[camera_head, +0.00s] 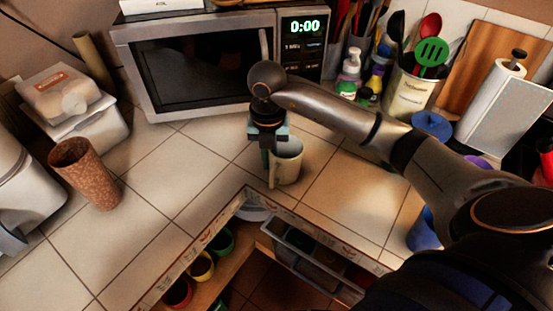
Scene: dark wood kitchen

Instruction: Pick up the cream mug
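The cream mug (290,166) stands upright on the tiled counter in front of the microwave, near the counter's inner corner. Its handle side faces the viewer at its left. My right gripper (268,155) points down at the left rim and handle side of the mug, very close to it or touching. The fingertips overlap the mug's left edge, and the gap between them cannot be made out. My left gripper is not in view.
The microwave (200,70) stands just behind. A brown tumbler (87,175) and a stack of containers (70,110) stand at the left. A utensil crock (408,95) and a paper towel roll (500,105) stand at the right. Open shelves with several mugs lie below the counter edge.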

